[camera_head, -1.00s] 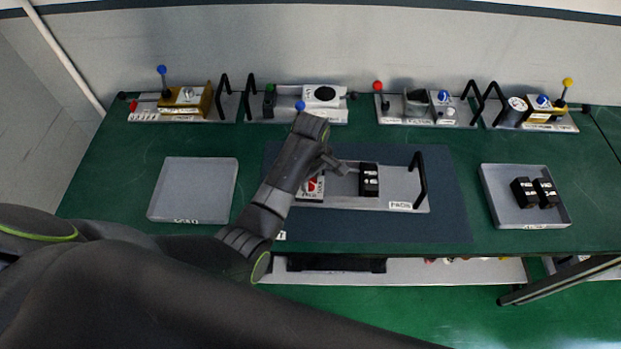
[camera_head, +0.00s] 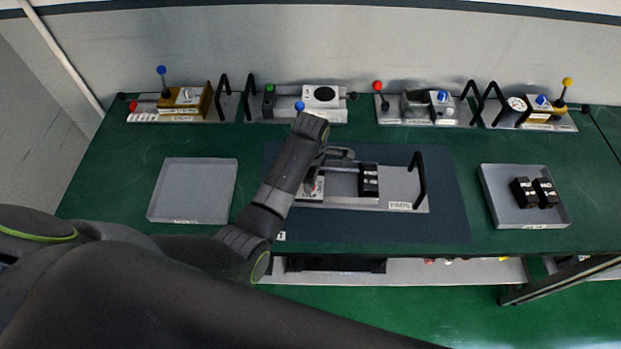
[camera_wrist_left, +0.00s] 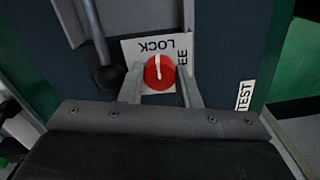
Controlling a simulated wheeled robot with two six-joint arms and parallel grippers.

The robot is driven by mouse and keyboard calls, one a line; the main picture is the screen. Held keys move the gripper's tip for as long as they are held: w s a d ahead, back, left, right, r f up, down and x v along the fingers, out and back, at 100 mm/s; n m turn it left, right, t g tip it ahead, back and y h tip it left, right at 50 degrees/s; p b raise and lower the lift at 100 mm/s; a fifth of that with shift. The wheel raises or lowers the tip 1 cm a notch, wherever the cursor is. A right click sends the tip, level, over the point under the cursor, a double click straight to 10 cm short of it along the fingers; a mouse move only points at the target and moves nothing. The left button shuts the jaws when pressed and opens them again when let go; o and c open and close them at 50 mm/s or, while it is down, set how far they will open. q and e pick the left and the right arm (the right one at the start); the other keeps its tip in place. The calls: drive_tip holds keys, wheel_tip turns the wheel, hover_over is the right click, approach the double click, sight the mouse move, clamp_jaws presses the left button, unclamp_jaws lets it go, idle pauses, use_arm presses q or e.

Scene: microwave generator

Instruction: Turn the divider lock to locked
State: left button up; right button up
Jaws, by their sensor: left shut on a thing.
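The divider lock is a round red knob (camera_wrist_left: 159,72) with a white line on a white plate (camera_wrist_left: 130,48). In the left wrist view the plate reads LOCK, upside down, above the knob, and a partly hidden word ending in EE at the right. The white line runs nearly straight up, towards LOCK. My left gripper (camera_wrist_left: 161,88) is shut on the knob, one finger on each side. In the head view my left gripper (camera_head: 319,177) is at the left end of the grey tray (camera_head: 400,198) and hides most of the knob. My right gripper is not in view.
A black block (camera_head: 368,181) and a black handle (camera_head: 420,178) are on the grey tray. An empty bin (camera_head: 193,190) is at left; another bin (camera_head: 500,208) at right holds two black blocks. Several fixtures line the back. The dark mat (camera_head: 400,232) is clear in front.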

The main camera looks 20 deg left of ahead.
use_arm(q)
drive_tip(key=o, duration=1)
